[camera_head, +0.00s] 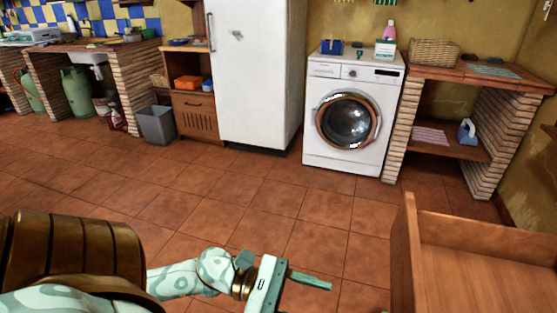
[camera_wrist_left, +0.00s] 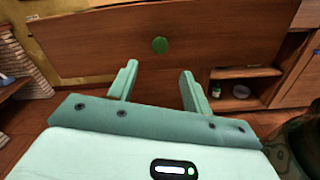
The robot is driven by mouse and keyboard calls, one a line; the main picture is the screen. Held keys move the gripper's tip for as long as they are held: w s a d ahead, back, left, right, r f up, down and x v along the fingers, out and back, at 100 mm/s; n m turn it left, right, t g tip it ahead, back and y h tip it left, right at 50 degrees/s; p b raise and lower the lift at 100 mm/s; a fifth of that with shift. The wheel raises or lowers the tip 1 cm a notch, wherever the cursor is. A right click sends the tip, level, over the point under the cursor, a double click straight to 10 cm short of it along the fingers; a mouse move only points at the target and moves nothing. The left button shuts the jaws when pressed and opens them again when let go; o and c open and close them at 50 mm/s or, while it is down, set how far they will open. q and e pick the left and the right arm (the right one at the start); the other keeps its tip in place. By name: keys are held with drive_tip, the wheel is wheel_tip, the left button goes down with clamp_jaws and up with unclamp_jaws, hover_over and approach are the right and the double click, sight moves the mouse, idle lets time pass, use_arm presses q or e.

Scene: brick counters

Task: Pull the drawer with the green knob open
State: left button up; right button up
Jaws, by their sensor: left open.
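The green knob (camera_wrist_left: 160,45) is round and sits on a broad brown wooden front (camera_wrist_left: 100,45) in the left wrist view. My left gripper (camera_wrist_left: 159,72) is open, with the knob beyond its fingertips and between them in the picture. The fingers look apart from the knob and nothing is between them. In the head view my left gripper (camera_head: 322,283) reaches right toward a wooden furniture piece (camera_head: 480,245) at the lower right. The knob does not show in the head view. My right gripper is in neither view.
Open shelves (camera_wrist_left: 240,90) with small items lie right of the wooden front in the wrist view. A washing machine (camera_head: 320,140), a white fridge (camera_head: 250,80) and a grey bin (camera_head: 157,125) stand along the back. The tiled floor (camera_head: 250,205) between is clear.

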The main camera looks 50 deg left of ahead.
use_arm(q)
drive_tip(key=p+v, duration=0.1)
drive_tip(key=v, duration=0.5)
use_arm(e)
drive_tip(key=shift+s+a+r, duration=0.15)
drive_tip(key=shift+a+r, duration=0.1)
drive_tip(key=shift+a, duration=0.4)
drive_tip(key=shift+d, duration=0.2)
